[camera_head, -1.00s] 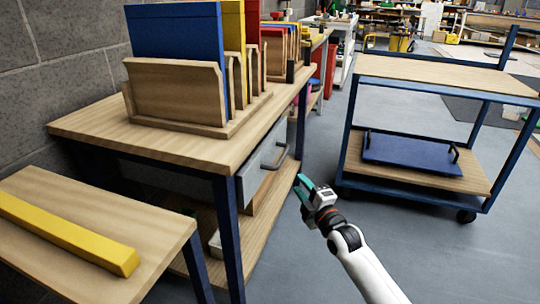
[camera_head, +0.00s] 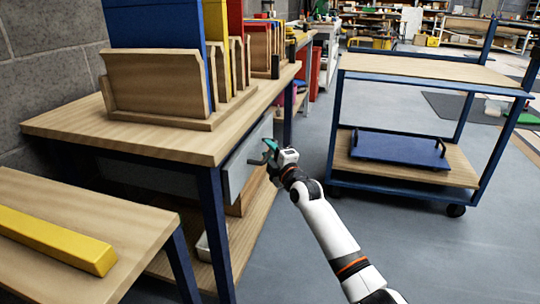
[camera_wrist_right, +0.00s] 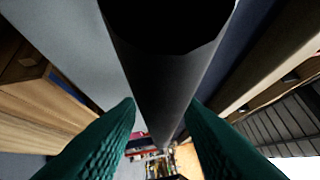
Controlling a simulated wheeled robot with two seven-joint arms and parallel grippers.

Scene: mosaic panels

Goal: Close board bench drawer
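The board bench (camera_head: 130,135) stands at the left. Its grey drawer front (camera_head: 238,172) sits under the bench top and juts out a little past the edge. My right gripper (camera_head: 263,152) is at the drawer front, over its handle. In the right wrist view, the dark handle (camera_wrist_right: 165,75) runs between the two teal fingers of my right gripper (camera_wrist_right: 161,108). The fingers look parted around the handle; contact is not clear. My left gripper is not in view.
Boards stand in a wooden rack (camera_head: 155,85) on the bench. A yellow bar (camera_head: 55,238) lies on a low table at the left front. A blue-framed cart (camera_head: 400,70) holding a blue panel (camera_head: 400,148) stands right. The grey floor between bench and cart is clear.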

